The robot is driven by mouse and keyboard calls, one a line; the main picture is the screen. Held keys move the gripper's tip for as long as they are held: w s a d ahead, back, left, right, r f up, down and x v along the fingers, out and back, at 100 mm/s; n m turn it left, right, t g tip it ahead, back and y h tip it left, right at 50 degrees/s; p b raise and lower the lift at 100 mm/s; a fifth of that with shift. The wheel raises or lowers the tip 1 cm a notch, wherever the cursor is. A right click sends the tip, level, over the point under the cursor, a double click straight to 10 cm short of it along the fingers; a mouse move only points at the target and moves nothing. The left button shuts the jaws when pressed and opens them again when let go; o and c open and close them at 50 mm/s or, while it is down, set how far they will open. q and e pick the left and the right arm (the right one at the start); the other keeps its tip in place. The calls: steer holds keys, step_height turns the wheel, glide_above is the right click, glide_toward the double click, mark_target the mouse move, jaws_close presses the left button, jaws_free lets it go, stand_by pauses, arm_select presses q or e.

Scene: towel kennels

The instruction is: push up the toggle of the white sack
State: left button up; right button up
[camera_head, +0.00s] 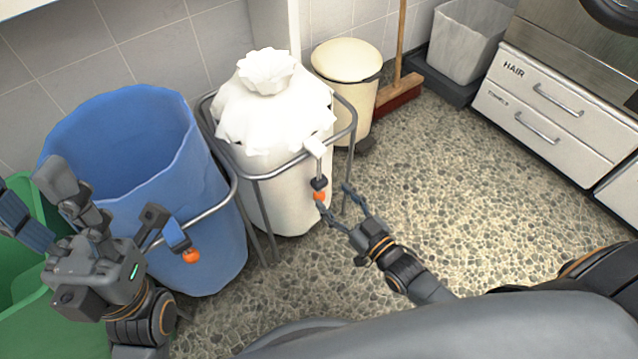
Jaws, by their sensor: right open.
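The white sack (262,112) stands upright in a metal frame, its top gathered into a ruffled tuft. A short white strap (316,147) hangs at its front right, with a dark toggle (319,183) and an orange end (320,196) below. My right gripper (333,196) is open in front of the sack. Its two fingers appear on either side of the orange end, just below the dark piece; I cannot tell whether they touch it. My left gripper (30,185) is at the far left, fingers spread and apparently empty, before the blue and green containers.
A blue sack (200,190) in a frame stands left of the white one, with its own orange end (190,256). A green bin (50,330) is at lower left. A cream bin (346,62), broom (400,88) and drawers (545,105) stand behind. Pebbled floor lies clear at right.

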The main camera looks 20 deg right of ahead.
mark_target(323, 186)
steer(key=b+x, duration=0.2)
steer(key=x, duration=0.4)
steer(key=shift+w+a, duration=0.1)
steer(key=shift+w, duration=0.25)
jaws_close()
